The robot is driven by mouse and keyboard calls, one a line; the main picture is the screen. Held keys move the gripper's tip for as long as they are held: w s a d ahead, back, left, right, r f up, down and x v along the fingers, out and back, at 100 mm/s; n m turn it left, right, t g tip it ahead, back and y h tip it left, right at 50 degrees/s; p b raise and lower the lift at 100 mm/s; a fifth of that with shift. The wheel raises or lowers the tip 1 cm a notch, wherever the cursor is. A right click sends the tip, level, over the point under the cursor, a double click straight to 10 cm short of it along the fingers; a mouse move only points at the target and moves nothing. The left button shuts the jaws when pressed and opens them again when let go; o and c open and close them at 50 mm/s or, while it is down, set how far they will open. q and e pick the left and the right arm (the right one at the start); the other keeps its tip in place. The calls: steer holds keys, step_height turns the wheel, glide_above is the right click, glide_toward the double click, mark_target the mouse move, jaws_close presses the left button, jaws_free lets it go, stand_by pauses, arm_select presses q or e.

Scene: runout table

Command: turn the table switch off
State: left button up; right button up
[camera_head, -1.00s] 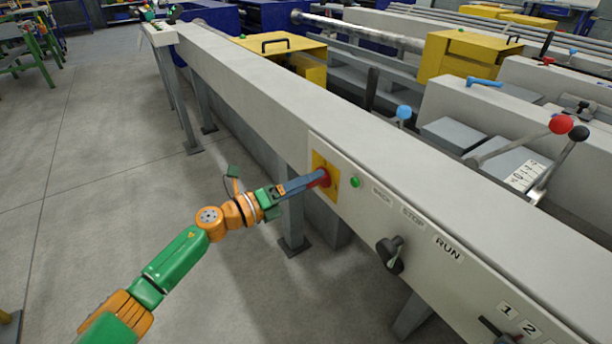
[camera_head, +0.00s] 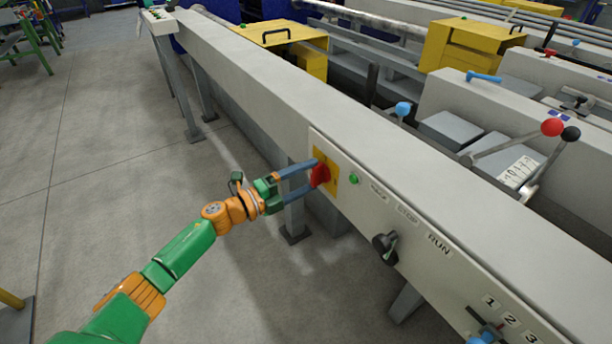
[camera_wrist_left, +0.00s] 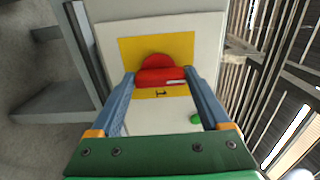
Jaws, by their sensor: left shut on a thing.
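The red table switch (camera_head: 320,175) is a rotary knob on a yellow plate (camera_head: 331,187) on the side panel of the long grey table. My left gripper (camera_head: 315,180) reaches it from the left, its two blue fingers one above the other. In the left wrist view the red knob (camera_wrist_left: 162,77) sits between the fingertips, and the gripper (camera_wrist_left: 162,82) is shut on it. A dark mark shows on the yellow plate (camera_wrist_left: 190,48) below the knob. My right gripper is not in view.
A green button (camera_head: 354,179) sits right of the yellow plate. A black rotary knob (camera_head: 385,246) lies further along the panel, beside the STOP and RUN labels. Levers with red (camera_head: 552,127) and black balls stand behind.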

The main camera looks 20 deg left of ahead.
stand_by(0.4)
arm_select(q)
steer(key=o, duration=1.2)
steer(key=shift+p+v, duration=0.3)
steer(key=shift+v, duration=3.25)
